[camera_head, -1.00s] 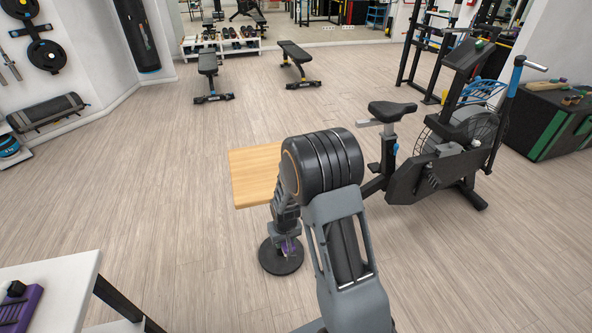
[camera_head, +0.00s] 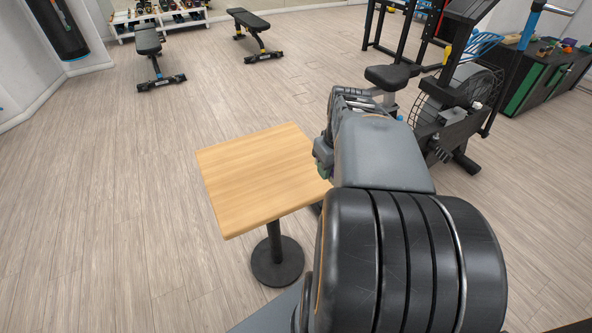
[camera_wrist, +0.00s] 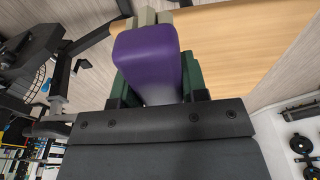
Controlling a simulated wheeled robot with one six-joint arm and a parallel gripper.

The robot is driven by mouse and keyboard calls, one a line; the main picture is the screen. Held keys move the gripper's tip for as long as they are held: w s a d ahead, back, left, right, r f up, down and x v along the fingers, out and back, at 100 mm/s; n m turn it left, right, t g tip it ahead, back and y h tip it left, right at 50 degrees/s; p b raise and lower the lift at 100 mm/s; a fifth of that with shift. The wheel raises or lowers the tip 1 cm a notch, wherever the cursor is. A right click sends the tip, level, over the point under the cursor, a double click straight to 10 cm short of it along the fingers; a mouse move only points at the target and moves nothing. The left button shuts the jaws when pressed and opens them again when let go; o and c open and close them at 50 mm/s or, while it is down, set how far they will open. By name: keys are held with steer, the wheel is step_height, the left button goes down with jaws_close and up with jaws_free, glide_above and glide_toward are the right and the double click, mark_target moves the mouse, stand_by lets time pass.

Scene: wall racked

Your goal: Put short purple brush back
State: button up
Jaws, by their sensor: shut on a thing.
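The short purple brush (camera_wrist: 150,55) shows in the wrist view as a rounded purple block with pale beige pieces at its far end. My gripper (camera_wrist: 155,78) is shut on it, with green fingers on both sides. The wooden table top (camera_wrist: 235,40) lies behind and beyond the brush in the wrist view. In the head view the square wooden table (camera_head: 255,170) stands on one black post, and its top looks bare where visible. My arm covers its right side. The brush and the fingertips cannot be made out in the head view.
An exercise bike (camera_head: 440,120) stands to the right beyond the table. Two benches (camera_head: 150,55) and a shoe rack (camera_head: 160,20) are at the back. A dark box with green edging (camera_head: 535,75) stands far right. The floor left of the table is clear.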

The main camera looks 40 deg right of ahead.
stand_by(0.3)
steer(key=w+d+f, duration=0.1)
steer(key=w+f, duration=0.3)
steer(key=w, duration=0.5)
steer(key=b, duration=0.1)
glide_above(303, 173)
steer(key=f, duration=0.3)
steer(key=s+f, duration=0.1)
steer(key=f, duration=0.1)
steer(key=shift+w+f+b, duration=0.3)
steer(key=shift+f, duration=0.05)
steer(key=shift+w+f, duration=0.15)
steer(key=shift+f, duration=1.3)
steer(key=shift+f, duration=0.1)
steer(key=shift+f, duration=0.15)
steer(key=o, duration=1)
steer(key=shift+o, duration=0.2)
steer(key=shift+b, duration=0.3)
